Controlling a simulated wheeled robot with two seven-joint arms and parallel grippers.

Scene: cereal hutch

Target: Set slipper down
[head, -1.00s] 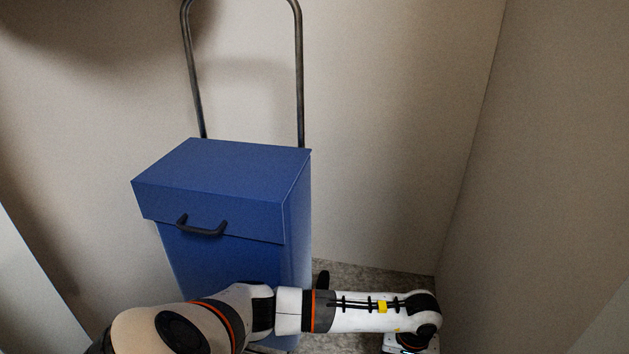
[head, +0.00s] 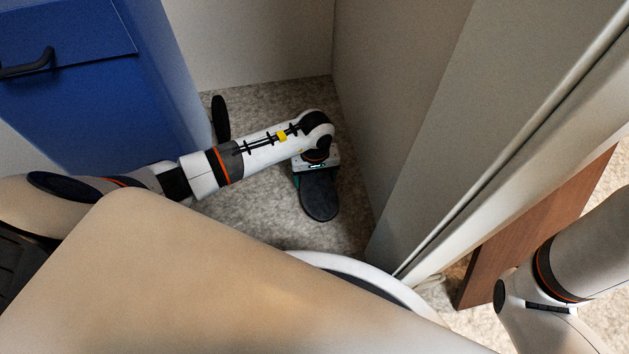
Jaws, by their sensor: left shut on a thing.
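A dark grey slipper (head: 320,200) with a teal edge shows in the head view, over the carpet in the corner right of the blue cart. My left gripper (head: 316,168) points down and is shut on the slipper's far end. The wrist above covers part of that end and hides the fingertips. I cannot tell if the slipper touches the floor. My right arm comes in at the lower right, but its gripper is out of view.
A blue lidded cart (head: 95,95) with a black handle stands at the upper left. Walls close in the corner. Speckled carpet (head: 265,215) around the slipper is clear. A brown board (head: 535,235) stands at right.

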